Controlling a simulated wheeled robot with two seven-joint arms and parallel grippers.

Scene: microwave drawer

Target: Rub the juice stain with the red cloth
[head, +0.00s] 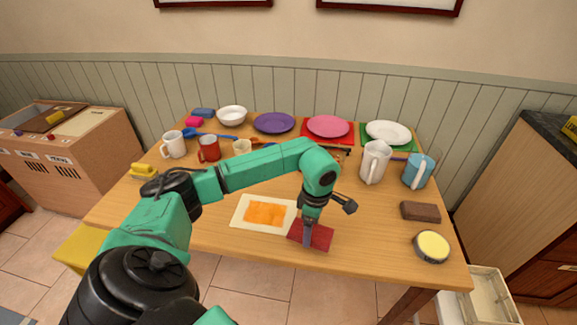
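The juice stain is an orange patch (265,214) on a cream mat (238,219) near the table's front edge. The red cloth (322,238) lies flat just right of the mat, its left end close to the mat's right edge. My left gripper (307,242) points down with its fingertips at the left part of the cloth. The fingers look close together, but whether they grip the cloth cannot be told. My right gripper is not in view.
A brown block (420,211) and a round yellow-topped tin (432,246) stand at the right. A white pitcher (374,163) and a blue pitcher (417,171) are behind them. Mugs, plates and a bowl (231,116) line the back. The front left of the table is clear.

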